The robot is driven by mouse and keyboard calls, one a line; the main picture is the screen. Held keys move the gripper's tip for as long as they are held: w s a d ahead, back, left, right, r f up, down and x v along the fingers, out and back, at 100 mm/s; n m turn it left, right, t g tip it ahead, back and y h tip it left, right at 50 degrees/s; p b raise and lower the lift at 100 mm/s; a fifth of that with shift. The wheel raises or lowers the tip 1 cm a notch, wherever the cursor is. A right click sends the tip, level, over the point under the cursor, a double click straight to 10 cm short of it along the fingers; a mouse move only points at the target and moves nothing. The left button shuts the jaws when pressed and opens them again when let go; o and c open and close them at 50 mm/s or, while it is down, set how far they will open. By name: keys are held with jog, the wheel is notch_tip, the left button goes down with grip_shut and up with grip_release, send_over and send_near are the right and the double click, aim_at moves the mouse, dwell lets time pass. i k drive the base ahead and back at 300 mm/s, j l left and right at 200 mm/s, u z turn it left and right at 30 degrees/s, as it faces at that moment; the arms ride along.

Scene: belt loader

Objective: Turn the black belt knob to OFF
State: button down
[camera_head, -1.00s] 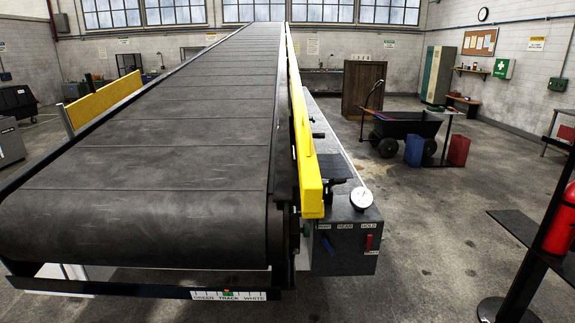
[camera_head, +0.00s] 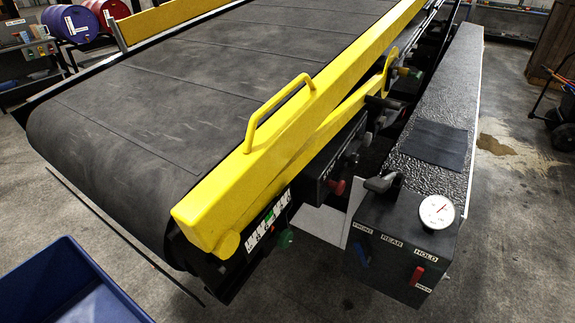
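No knob in view can be read clearly as the belt knob. A black knob or lever (camera_head: 383,183) stands on the near left corner of the control box (camera_head: 385,265). Another black handle (camera_head: 384,103) sits farther up along the side of the belt (camera_head: 200,90). A dark panel (camera_head: 331,160) between belt and box carries small pale letters too small to read. A red knob (camera_head: 337,187) is by its lower edge. No OFF mark can be read. My gripper is not in view.
A yellow guard rail with a handle (camera_head: 283,110) overhangs the belt's right side. A green knob (camera_head: 286,238) sits below it. The box has a white dial (camera_head: 437,211), FRONT, REAR and HOLD labels, and a red switch (camera_head: 417,276). A blue bin (camera_head: 68,292) is at lower left.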

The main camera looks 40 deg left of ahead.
aim_at(353, 161)
jog(key=u, duration=1.25)
jog(key=i+l+z, duration=0.1)
jog(key=i+l, duration=0.15)
jog(key=l, duration=0.15)
jog(key=i+l, duration=0.25)
jog(key=l, duration=0.15)
jog(key=i+l+z, duration=0.15)
jog(key=l, duration=0.25)
jog(key=i, duration=0.1)
